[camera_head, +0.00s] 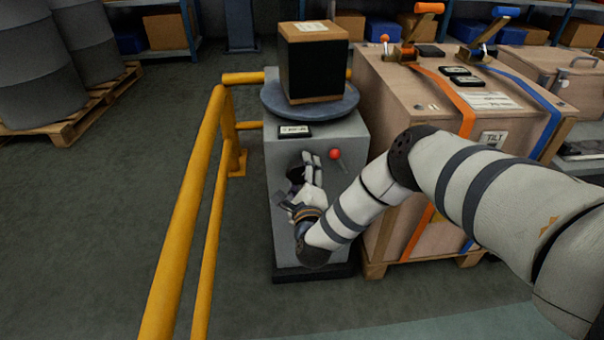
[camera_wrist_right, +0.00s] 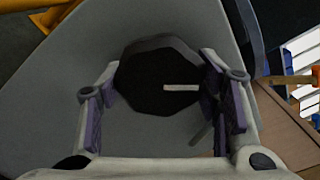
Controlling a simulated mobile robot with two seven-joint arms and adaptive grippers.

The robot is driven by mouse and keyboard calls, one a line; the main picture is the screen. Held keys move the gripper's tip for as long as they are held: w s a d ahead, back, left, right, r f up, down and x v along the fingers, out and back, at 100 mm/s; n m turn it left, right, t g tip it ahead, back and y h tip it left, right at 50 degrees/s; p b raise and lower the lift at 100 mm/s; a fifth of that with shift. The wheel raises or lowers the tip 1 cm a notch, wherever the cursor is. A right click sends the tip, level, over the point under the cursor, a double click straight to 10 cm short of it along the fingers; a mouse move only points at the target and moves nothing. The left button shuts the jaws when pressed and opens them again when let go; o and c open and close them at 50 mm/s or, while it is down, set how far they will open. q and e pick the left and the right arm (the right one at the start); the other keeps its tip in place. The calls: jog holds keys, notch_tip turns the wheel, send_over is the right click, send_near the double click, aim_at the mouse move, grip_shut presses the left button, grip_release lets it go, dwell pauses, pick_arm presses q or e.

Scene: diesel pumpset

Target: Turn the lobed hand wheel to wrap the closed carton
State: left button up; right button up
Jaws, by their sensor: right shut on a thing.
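The closed carton (camera_head: 313,70) stands on a round blue-grey turntable (camera_head: 340,112) on top of a grey machine (camera_head: 285,220). Its top is brown with a white label, and a black layer covers most of its sides. The dark lobed hand wheel (camera_wrist_right: 150,88) shows in the right wrist view, with a pale mark pointing right. My right gripper (camera_head: 305,175) is at the machine's front face and mostly hides the wheel in the head view. In the wrist view its fingers (camera_wrist_right: 158,78) are shut on the wheel, one on each side. My left gripper is out of view.
A red-knobbed lever (camera_head: 335,154) sits just right of my gripper. A yellow rail (camera_head: 190,210) runs along the left. A wooden crate (camera_head: 400,100) with orange and blue straps stands close at right. Grey drums (camera_head: 35,75) stand on a pallet. Floor at left is clear.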

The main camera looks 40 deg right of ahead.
dwell(0.4)
jog(key=o, duration=1.2)
jog(key=shift+c, duration=0.2)
jog(key=v, duration=1.2)
